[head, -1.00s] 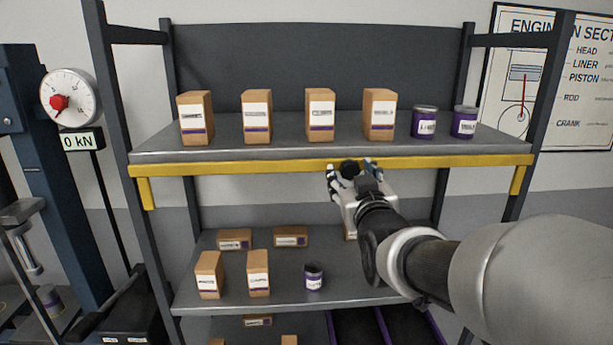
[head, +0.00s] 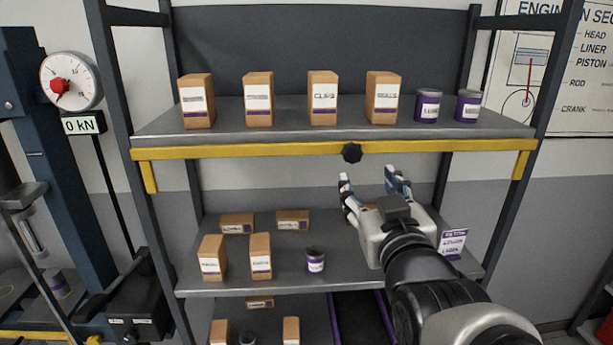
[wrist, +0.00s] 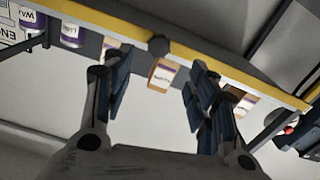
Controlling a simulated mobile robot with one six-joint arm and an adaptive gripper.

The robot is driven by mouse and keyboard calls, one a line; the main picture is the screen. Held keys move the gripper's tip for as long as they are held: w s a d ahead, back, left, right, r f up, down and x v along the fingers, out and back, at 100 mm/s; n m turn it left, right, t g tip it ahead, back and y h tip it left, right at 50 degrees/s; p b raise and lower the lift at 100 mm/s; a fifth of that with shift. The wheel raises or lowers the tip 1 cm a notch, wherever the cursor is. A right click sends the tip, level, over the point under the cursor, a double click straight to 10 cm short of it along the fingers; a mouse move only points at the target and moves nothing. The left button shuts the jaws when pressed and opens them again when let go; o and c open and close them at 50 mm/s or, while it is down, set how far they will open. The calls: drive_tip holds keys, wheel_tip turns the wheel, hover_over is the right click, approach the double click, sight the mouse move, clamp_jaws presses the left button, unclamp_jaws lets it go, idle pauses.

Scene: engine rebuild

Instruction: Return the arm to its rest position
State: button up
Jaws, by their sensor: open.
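My gripper (head: 372,182) is open and empty in the head view. It hangs in front of the shelf rack, below the yellow beam (head: 250,152) and in front of the middle shelf (head: 290,283). A black knob (head: 352,153) sits on the beam, apart from the fingertips. In the wrist view my gripper (wrist: 155,75) shows both fingers spread with nothing between them that they touch. The knob (wrist: 159,46) and a box (wrist: 162,73) show beyond the gap. My arm comes in from the lower right and hides part of the middle shelf.
Several boxes (head: 322,98) and two purple-banded cans (head: 428,106) stand on the top shelf. The middle shelf holds boxes (head: 260,256), a small can (head: 315,261) and a purple-white label card (head: 453,243). A press with a dial (head: 70,80) stands left.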

drive_tip(key=s+f+m+g+b, duration=0.1)
drive_tip(key=s+f+g+b, duration=0.35)
drive_tip(key=f, duration=0.45)
drive_tip(key=s+f+g+b, duration=0.3)
drive_tip(key=s+f, duration=0.2)
drive_tip(key=f, duration=0.4)
drive_tip(key=s+f+g+b, duration=0.4)
drive_tip(key=s+f+g, duration=0.2)
drive_tip(key=s+f, duration=0.5)
drive_tip(key=s, duration=0.3)
drive_tip(key=shift+f+m, duration=0.4)
idle(4.4)
